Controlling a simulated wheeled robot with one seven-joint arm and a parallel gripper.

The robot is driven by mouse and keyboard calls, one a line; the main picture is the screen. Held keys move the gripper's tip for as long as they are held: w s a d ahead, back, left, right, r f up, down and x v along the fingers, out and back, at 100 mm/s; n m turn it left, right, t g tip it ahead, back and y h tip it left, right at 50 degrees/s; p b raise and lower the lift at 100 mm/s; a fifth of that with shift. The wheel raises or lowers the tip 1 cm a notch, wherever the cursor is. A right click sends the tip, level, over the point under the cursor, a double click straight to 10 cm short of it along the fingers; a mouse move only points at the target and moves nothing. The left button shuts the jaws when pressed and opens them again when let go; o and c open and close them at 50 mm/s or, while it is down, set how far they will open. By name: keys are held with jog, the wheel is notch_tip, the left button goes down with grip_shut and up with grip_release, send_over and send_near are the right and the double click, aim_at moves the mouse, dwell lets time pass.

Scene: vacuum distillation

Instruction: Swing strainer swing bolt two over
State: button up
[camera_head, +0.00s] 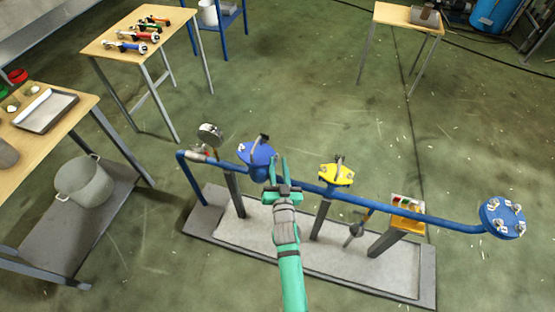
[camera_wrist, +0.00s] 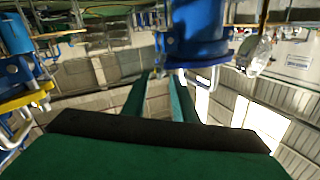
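The strainer (camera_head: 257,153) is a blue body with a round blue lid on the blue pipe line, left of centre in the head view. A dark swing bolt (camera_head: 263,139) stands up at its lid; the other bolts are too small to tell apart. In the wrist view the blue strainer body (camera_wrist: 196,28) is at the top, beyond the fingers, with small metal parts at its edge. My green gripper (camera_head: 279,168) is just right of the strainer lid. Its two fingers (camera_wrist: 161,85) show a gap with nothing seen between them. Contact with a bolt cannot be told.
A yellow-topped valve (camera_head: 337,175) stands on the pipe to the right. A blue flange (camera_head: 502,218) is at the pipe's right end, and a gauge (camera_head: 210,133) is on the left. The skid base (camera_head: 428,288) lies below.

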aim_at(275, 159)
jog(key=shift+w+a, duration=0.1)
jog(key=shift+w, duration=1.1)
grip_shut()
